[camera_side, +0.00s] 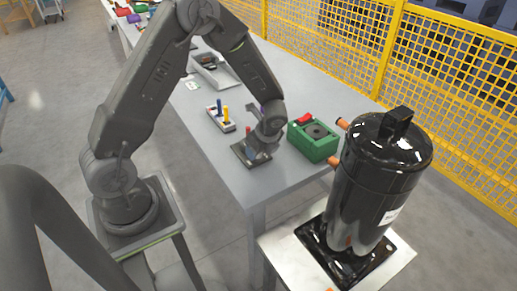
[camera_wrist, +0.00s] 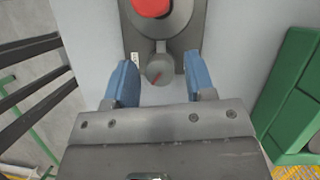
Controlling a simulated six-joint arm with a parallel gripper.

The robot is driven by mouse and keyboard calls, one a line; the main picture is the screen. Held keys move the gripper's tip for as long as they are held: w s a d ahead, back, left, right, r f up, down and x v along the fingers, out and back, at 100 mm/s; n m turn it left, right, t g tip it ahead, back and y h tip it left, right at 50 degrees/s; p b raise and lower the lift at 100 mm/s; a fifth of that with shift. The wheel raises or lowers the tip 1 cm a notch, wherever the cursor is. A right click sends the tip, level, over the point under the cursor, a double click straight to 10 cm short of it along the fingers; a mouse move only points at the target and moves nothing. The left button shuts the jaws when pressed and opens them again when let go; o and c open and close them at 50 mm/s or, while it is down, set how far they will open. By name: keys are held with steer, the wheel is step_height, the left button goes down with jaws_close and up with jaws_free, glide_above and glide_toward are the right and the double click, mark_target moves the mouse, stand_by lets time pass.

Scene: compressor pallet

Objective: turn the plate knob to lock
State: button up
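The grey plate (camera_wrist: 186,40) lies on the table and reaches from the top of the wrist view to the middle. Its small round grey knob (camera_wrist: 159,70) carries a short slanted red mark. My gripper (camera_wrist: 160,62) is open, with one blue finger to the left of the knob and one to the right. Gaps show between the knob and both fingers. I cannot tell whether the fingertips are down at knob height. In the side view my gripper (camera_side: 259,145) is low over the dark plate (camera_side: 240,154) and hides the knob.
A red part (camera_wrist: 151,7) sits on the plate beyond the knob. A green box (camera_side: 314,141) with a red top piece stands close by on the right. A holder with blue and yellow sticks (camera_side: 221,118) lies behind. A black compressor (camera_side: 375,190) stands on a pallet at the front right.

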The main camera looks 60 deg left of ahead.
steer(key=c, duration=0.8)
steer(key=shift+m, duration=0.3)
steer(key=shift+s+m+t, duration=0.1)
steer(key=shift+m+t, duration=0.5)
steer(key=shift+m, duration=0.75)
steer(key=shift+m+t, duration=0.6)
steer(key=shift+m, duration=0.75)
steer(key=shift+h, duration=0.3)
steer(key=o, duration=0.9)
steer(key=shift+o, duration=0.2)
steer(key=shift+r, duration=0.15)
steer(key=v, duration=1.3)
steer(key=shift+s+d+r, duration=0.15)
steer(key=shift+d+r, duration=0.05)
steer(key=shift+d, duration=0.05)
